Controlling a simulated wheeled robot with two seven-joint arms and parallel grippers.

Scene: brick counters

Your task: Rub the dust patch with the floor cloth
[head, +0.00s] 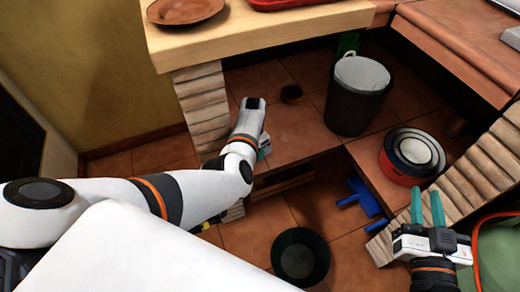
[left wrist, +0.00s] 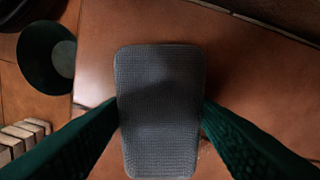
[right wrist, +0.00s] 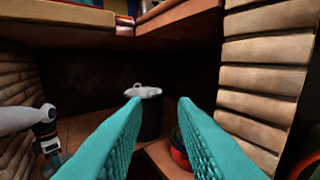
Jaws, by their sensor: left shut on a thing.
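The floor cloth (left wrist: 160,95) is a grey, woven rounded rectangle in the left wrist view, over reddish-brown tiles. My left gripper (left wrist: 160,118) is shut on it, one dark green finger at each side. In the head view my left gripper (head: 264,147) is low over the tiled shelf under the counter, mostly hidden by its own wrist, and the cloth cannot be made out there. I cannot clearly make out the dust patch. My right gripper (head: 428,207) is open and empty at the right; its separated teal fingers also show in the right wrist view (right wrist: 157,110).
A dark green bowl (head: 300,256) and a blue tool (head: 361,197) lie lower down. Stone brick pillars (head: 205,108) flank the space.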

